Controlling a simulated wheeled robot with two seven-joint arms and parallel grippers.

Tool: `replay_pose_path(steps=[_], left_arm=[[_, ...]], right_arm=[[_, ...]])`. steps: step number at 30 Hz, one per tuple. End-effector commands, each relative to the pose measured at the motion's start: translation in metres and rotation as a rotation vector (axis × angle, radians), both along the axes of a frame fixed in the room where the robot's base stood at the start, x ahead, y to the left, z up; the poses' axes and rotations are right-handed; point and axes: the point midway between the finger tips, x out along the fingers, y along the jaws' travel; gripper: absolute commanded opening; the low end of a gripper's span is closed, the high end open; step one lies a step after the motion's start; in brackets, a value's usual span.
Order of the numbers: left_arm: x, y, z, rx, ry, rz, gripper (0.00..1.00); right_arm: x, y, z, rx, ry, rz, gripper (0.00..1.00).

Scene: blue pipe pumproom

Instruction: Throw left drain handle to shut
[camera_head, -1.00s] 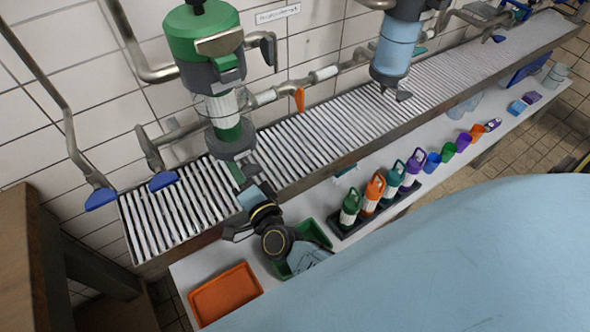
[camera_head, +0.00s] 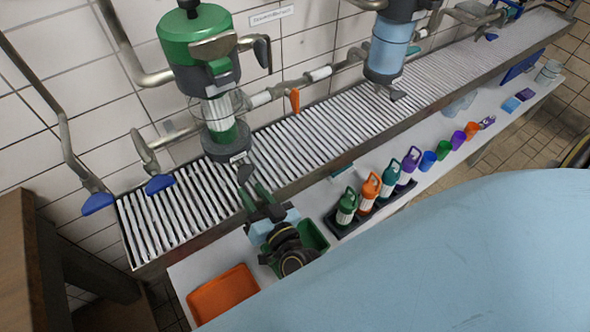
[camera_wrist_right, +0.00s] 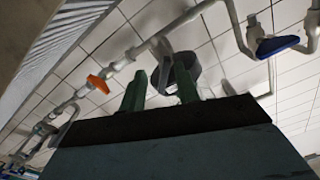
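The left drain handle (camera_head: 245,173) is a small dark lever under the green-topped filter unit (camera_head: 203,48), at the unit's grey bottom collar. My right gripper (camera_head: 258,194) is just in front of and below it, with its green fingertips close to the lever. In the right wrist view the two green fingers (camera_wrist_right: 161,88) stand apart, open, with a dark piece (camera_wrist_right: 164,72) showing between or just beyond their tips. I cannot tell whether they touch it. The unit's grey underside (camera_wrist_right: 187,72) is behind the right finger. My left gripper is not in view.
A blue-bodied unit (camera_head: 390,50) with its own dark lever hangs to the right. An orange valve handle (camera_head: 295,99) and blue handles (camera_head: 160,184) sit on the wall pipes. Below are a slatted grate (camera_head: 310,137), an orange tray (camera_head: 222,294), a green tray (camera_head: 314,237) and several bottles (camera_head: 371,190).

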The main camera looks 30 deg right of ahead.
Motion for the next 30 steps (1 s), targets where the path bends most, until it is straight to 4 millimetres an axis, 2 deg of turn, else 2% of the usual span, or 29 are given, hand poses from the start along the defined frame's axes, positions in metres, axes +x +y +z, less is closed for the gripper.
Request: replay_pose_path(steps=[1, 11, 20, 30], left_arm=[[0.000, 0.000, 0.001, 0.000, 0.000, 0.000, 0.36], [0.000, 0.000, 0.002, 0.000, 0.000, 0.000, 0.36], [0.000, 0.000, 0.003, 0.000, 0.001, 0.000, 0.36], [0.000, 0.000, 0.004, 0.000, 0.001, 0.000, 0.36]], right_arm=[[-0.012, 0.000, 0.000, 0.000, 0.003, 0.001, 0.32], [-0.078, -0.002, 0.000, 0.002, 0.003, 0.002, 0.32], [-0.085, 0.004, -0.058, -0.113, 0.133, 0.094, 0.32], [-0.106, 0.004, -0.123, -0.223, 0.303, 0.186, 0.32]])
